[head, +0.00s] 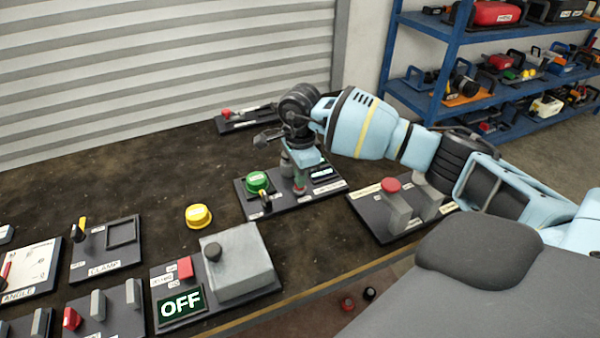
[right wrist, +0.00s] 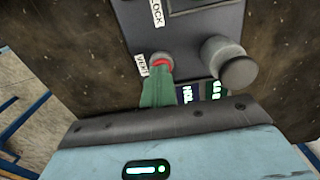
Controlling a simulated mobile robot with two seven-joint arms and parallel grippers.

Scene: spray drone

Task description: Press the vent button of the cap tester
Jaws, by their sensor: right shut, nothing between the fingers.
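I cannot tell whether the button is pushed in. My left gripper is not in view.
A grey post (right wrist: 226,60) rises close beside the button. A yellow cap (head: 198,216) lies left of the tester. A panel with a red mushroom button (head: 390,185) stands to its right, and a grey box with an OFF display (head: 181,303) in front. Blue shelves (head: 440,100) stand behind.

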